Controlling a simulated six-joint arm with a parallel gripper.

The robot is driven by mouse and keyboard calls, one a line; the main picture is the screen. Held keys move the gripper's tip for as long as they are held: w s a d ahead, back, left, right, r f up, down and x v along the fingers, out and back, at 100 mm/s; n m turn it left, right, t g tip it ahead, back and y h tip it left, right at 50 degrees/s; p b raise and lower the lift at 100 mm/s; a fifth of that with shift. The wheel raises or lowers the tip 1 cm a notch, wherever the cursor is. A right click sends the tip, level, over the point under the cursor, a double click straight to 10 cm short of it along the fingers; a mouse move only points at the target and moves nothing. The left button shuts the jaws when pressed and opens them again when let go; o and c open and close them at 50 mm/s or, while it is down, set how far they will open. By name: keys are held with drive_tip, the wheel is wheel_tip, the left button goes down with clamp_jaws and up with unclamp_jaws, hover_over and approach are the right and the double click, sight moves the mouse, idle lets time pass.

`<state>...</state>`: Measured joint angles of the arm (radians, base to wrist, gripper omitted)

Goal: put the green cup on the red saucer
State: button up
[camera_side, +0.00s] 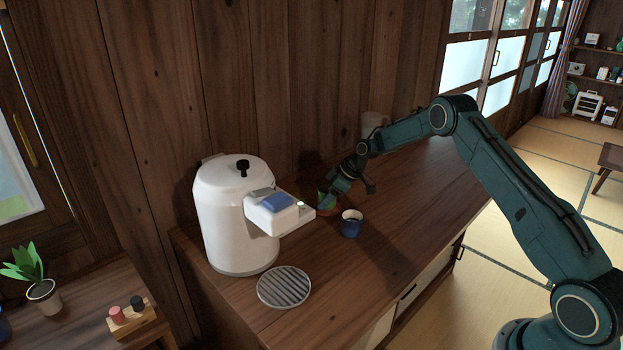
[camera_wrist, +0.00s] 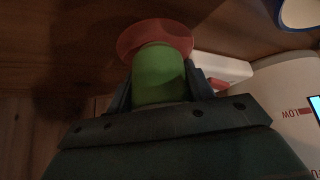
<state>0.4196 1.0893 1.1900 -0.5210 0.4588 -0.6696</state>
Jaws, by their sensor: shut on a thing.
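The green cup (camera_wrist: 158,75) is between the fingers of my gripper (camera_wrist: 158,88), which is shut on it. In the wrist view, the red saucer (camera_wrist: 150,27) shows just past the far end of the cup, and the cup covers part of it. In the side view, my gripper (camera_side: 333,192) is low over the counter beside the white pot. The green cup (camera_side: 322,198) shows there as a small patch, with the red saucer (camera_side: 327,211) right below it. The arm hides part of both. I cannot tell whether cup and saucer touch.
A dark blue cup (camera_side: 351,225) stands close in front of the saucer. A white hot-water pot (camera_side: 232,215) with a spout stands to the left, with a round slatted tray (camera_side: 284,287) in front. The counter's right side is clear.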

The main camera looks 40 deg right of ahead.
drive_tip(key=shift+f, duration=0.1)
drive_tip(key=o, duration=1.1)
drive_tip(key=shift+o, duration=0.2)
drive_tip(key=shift+s+d+r, duration=0.1)
drive_tip(key=shift+r, duration=0.2)
drive_tip(key=v, duration=1.1)
drive_tip(key=shift+s+r, duration=0.15)
drive_tip(key=shift+r, duration=0.05)
